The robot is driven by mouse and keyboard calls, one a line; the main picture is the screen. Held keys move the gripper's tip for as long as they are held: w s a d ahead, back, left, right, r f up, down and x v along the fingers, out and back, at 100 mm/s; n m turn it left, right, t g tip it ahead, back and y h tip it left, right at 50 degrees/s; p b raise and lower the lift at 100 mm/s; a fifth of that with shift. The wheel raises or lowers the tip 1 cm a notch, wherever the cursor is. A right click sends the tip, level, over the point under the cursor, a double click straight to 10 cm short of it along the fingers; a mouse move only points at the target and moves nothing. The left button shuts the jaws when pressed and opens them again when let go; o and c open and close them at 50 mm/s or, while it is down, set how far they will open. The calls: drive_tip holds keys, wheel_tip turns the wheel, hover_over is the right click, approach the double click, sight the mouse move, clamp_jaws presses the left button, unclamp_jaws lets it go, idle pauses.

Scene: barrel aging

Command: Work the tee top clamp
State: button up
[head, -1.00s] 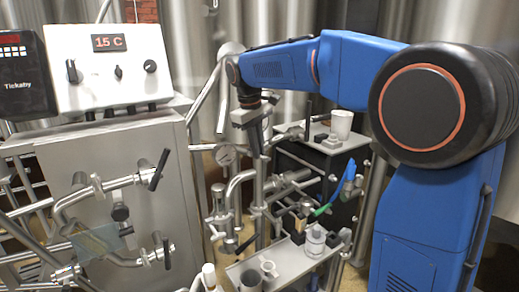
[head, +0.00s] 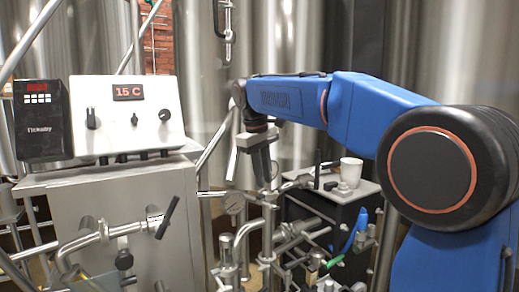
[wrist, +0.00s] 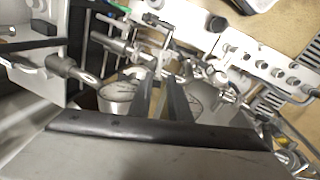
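My gripper (head: 263,178) points down over the steel pipework (head: 268,210) in the middle of the head view. Its two dark fingers merge into one shape there. In the wrist view my gripper (wrist: 161,76) shows a narrow gap between its fingers, with nothing clearly held. The upright pipe stands just below the fingertips in the head view. I cannot pick out the tee top clamp with certainty, and cannot tell whether the fingers touch any fitting.
A control box (head: 127,115) reading 15 C stands on a steel cabinet (head: 110,205) at left. A white cup (head: 351,171) stands on a dark cabinet (head: 330,212) to the right. Pipes and valves crowd the space under my gripper. Tall steel tanks (head: 290,40) stand behind.

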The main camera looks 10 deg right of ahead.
wheel_tip(320, 180, up, 10)
drive_tip(key=s+a, duration=0.1)
drive_tip(key=shift+a+f, duration=0.2)
drive_tip(key=shift+a, duration=0.1)
drive_tip(key=s+d+f+m+t+y, duration=0.1)
drive_tip(key=s+d+f, duration=0.4)
drive_tip(key=s, duration=0.4)
drive_tip(key=s+d+f+m+t, duration=0.1)
drive_tip(key=s+d+f+m, duration=0.15)
drive_tip(key=s+f, duration=0.55)
drive_tip(key=s+d+f+m+t, duration=0.1)
drive_tip(key=s+d+f+m, duration=0.1)
drive_tip(key=s+f, duration=1.4)
wheel_tip(320, 180, down, 4)
drive_tip(key=shift+s+d+m+t+y, duration=0.3)
drive_tip(key=shift+s+d+m+y, duration=0.1)
drive_tip(key=shift+d, duration=0.5)
